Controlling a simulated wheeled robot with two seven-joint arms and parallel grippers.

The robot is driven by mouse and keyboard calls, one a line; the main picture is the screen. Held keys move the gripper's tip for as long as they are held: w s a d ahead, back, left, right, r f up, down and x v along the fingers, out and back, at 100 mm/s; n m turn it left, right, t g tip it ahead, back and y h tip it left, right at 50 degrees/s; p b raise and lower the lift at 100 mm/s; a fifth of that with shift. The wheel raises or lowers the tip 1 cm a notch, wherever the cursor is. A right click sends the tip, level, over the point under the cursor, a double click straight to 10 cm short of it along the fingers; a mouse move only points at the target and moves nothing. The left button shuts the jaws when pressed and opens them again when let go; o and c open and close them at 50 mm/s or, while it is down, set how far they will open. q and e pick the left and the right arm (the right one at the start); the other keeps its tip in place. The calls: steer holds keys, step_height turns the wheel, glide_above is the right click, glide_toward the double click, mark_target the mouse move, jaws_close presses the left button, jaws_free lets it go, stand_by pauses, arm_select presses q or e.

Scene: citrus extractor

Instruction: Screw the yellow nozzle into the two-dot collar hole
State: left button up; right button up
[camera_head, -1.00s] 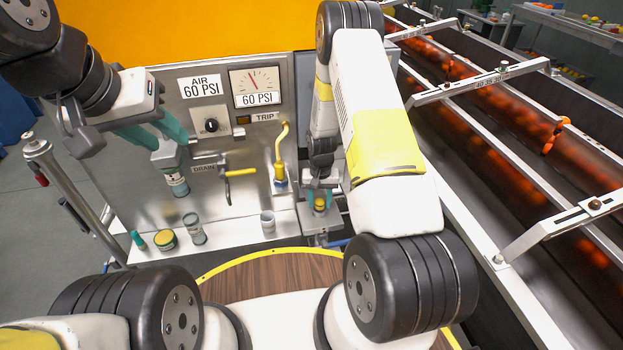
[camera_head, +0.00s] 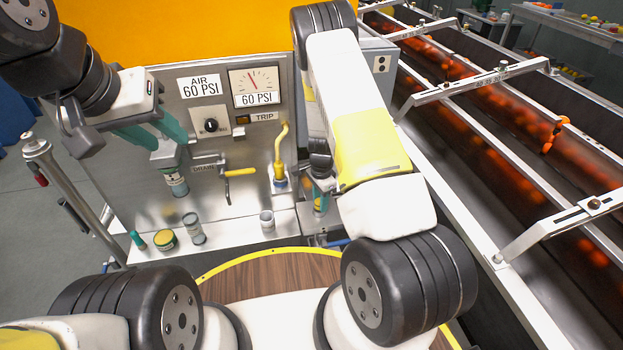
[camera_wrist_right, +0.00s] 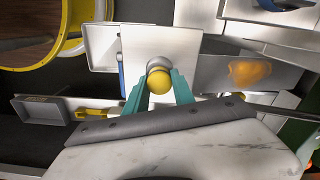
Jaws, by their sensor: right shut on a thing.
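My right gripper (camera_wrist_right: 160,92) has its teal fingers shut on the yellow nozzle (camera_wrist_right: 160,82), whose round yellow end faces the wrist camera. A grey round part (camera_wrist_right: 158,64) shows right behind the nozzle, over a pale square plate (camera_wrist_right: 130,42); I cannot tell whether nozzle and plate touch. In the head view a bit of yellow (camera_head: 318,206) shows at the right fingers, low beside the panel, partly hidden by my arm. A grey box (camera_head: 381,64) at the back bears a plate with two dark dots; no collar hole is clear.
The steel panel (camera_head: 225,195) carries a gauge (camera_head: 255,87), a knob (camera_head: 211,125) and yellow handles (camera_head: 240,172). Small jars (camera_head: 193,228) stand on the ledge below. A conveyor with oranges (camera_head: 480,100) runs at right. A round wooden surface (camera_head: 270,275) lies in front.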

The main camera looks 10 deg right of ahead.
steer(key=o, duration=0.7)
steer(key=shift+o, duration=0.2)
